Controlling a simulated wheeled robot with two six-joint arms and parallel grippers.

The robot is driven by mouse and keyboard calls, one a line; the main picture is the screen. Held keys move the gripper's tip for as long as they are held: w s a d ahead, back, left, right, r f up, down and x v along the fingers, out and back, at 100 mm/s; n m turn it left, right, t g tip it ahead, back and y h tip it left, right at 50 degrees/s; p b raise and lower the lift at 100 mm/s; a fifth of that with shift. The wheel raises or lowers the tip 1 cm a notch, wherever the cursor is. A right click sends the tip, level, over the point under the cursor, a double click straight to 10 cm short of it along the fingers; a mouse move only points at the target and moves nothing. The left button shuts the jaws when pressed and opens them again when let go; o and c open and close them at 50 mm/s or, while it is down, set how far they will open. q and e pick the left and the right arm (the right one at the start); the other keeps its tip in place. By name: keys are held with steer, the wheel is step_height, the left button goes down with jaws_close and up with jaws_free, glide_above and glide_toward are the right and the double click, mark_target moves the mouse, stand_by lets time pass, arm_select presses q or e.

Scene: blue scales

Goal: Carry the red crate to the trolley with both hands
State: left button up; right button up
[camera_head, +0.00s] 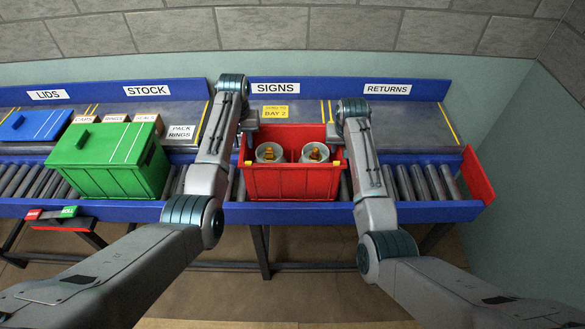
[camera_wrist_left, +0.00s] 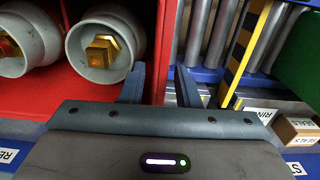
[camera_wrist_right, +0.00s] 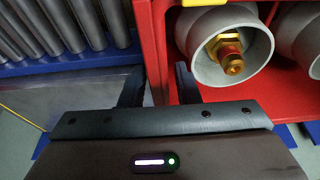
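The red crate (camera_head: 292,183) stands level on the roller conveyor, with two grey cylinders (camera_head: 270,153) with brass fittings inside. My left gripper (camera_wrist_left: 160,90) is at the crate's left wall. Its fingers are apart, one inside the crate and one outside, with the red wall between them. My right gripper (camera_wrist_right: 160,88) straddles the crate's right wall (camera_wrist_right: 153,45) the same way, with a small gap beside the inner finger. In the head view both fingertips are hard to see behind my wrists. No trolley is in view.
A green box (camera_head: 108,160) stands on the rollers to the left, with a blue lid (camera_head: 35,125) behind it. Small labelled boxes (camera_head: 148,120) sit on the back shelf. Bare rollers (camera_head: 425,182) lie right of the crate, up to a red end plate (camera_head: 477,177).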

arm_select(q)
jaws_close()
arm_select(e)
jaws_close()
arm_select(q)
steer(key=shift+r, duration=0.15)
arm_select(e)
steer(key=shift+w+r, duration=0.1)
steer(key=shift+r, duration=0.05)
arm_select(q)
steer(key=shift+w, duration=0.2)
arm_select(e)
steer(key=shift+w, duration=0.1)
arm_select(q)
steer(key=shift+r, duration=0.1)
arm_select(e)
steer(key=shift+r, duration=0.1)
